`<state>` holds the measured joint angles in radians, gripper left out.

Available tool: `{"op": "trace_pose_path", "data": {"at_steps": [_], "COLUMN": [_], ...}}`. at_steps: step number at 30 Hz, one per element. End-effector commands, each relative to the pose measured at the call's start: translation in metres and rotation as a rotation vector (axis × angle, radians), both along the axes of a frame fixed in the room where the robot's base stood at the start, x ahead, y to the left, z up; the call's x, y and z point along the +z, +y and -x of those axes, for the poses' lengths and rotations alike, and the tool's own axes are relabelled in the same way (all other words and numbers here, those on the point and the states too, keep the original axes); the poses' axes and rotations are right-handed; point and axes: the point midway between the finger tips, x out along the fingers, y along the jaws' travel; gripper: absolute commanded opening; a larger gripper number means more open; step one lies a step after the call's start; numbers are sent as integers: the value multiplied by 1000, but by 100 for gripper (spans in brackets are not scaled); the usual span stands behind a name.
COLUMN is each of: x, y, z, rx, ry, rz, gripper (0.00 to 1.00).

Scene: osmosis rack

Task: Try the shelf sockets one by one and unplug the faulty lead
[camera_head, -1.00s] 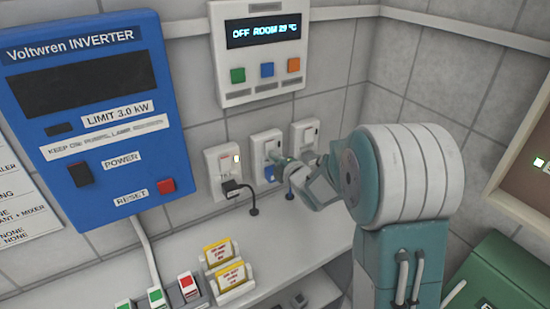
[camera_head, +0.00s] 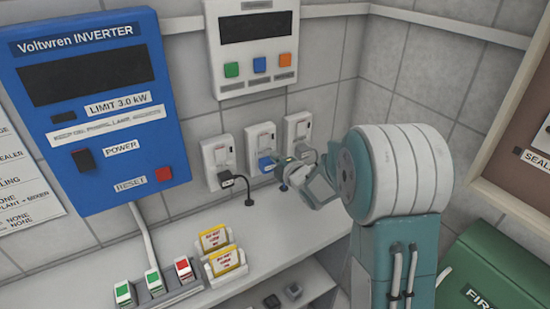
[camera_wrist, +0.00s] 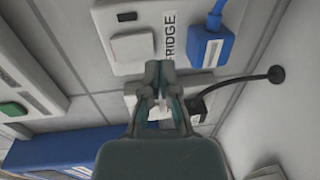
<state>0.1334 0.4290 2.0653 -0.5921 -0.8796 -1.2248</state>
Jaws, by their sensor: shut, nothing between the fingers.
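Three white wall sockets stand in a row. The left socket (camera_head: 219,150) holds a black plug (camera_head: 231,181). The middle socket (camera_head: 261,140) holds a blue plug (camera_head: 267,163); in the wrist view it is labelled FRIDGE (camera_wrist: 169,34), with a white rocker (camera_wrist: 132,47) beside the blue plug (camera_wrist: 207,46). The right socket (camera_head: 298,127) is partly hidden by my arm. My gripper (camera_head: 287,161) is shut and empty, beside the middle socket. In the wrist view its fingertips (camera_wrist: 160,68) are close to that socket's edge; I cannot tell if they touch. The lamps look dark.
A blue inverter (camera_head: 88,110) with a dark screen hangs at left. A wall controller (camera_head: 252,50), also dark, hangs above the sockets. Yellow-labelled cards (camera_head: 225,259) and coloured switches (camera_head: 153,284) stand on the shelf (camera_head: 285,232). A green box (camera_head: 493,270) is at lower right.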

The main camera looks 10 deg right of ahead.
Motion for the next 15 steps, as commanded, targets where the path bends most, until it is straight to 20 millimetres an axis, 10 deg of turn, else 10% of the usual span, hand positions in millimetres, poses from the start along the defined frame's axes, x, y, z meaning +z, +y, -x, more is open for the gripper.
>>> {"op": "trace_pose_path", "data": {"at_steps": [15], "x": [-8], "y": [-21], "z": [64], "rx": [-2], "ry": [1], "rz": [0], "gripper": [0]}}
